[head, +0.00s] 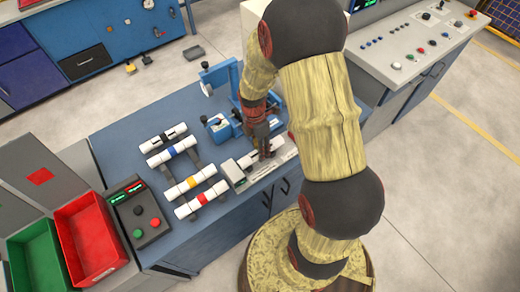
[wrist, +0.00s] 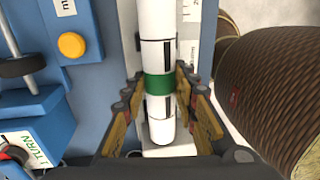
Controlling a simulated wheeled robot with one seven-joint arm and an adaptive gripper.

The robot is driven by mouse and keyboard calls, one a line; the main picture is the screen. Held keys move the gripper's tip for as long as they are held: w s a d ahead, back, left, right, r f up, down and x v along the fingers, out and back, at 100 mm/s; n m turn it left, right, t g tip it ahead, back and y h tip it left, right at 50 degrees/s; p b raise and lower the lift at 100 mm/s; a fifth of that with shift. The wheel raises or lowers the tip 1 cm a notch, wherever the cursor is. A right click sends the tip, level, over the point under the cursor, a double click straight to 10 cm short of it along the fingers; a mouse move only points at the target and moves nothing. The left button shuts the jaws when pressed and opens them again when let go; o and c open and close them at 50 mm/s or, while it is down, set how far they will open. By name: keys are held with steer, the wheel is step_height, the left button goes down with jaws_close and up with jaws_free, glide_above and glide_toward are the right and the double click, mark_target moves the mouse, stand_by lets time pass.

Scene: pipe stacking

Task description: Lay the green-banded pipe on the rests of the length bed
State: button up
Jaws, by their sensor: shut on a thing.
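The green-banded pipe (wrist: 158,50) is white with a green band and dark marks. In the wrist view it runs lengthwise between the fingers of my gripper (wrist: 159,84), which is shut on it at the green band. In the head view my gripper (head: 264,150) points down over the length bed (head: 266,173), and part of the pipe (head: 247,161) shows beside the fingers. The pipe lines up along the bed, with a printed scale (wrist: 193,15) on its right in the wrist view. I cannot tell whether the pipe touches the rests, which are largely hidden.
Several banded pipes lie on a dark rack (head: 196,160) at the left of the blue table (head: 120,150). A blue clamp device (head: 220,128) stands close behind the bed. A button box (head: 139,212), a red bin (head: 91,238) and a green bin (head: 36,258) are at the left.

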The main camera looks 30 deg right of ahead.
steer(key=shift+f, duration=0.4)
steer(key=o, duration=1.3)
steer(key=shift+c, duration=0.2)
step_height(320, 180, up, 12)
steer(key=w, duration=0.2)
steer(key=shift+f, duration=0.1)
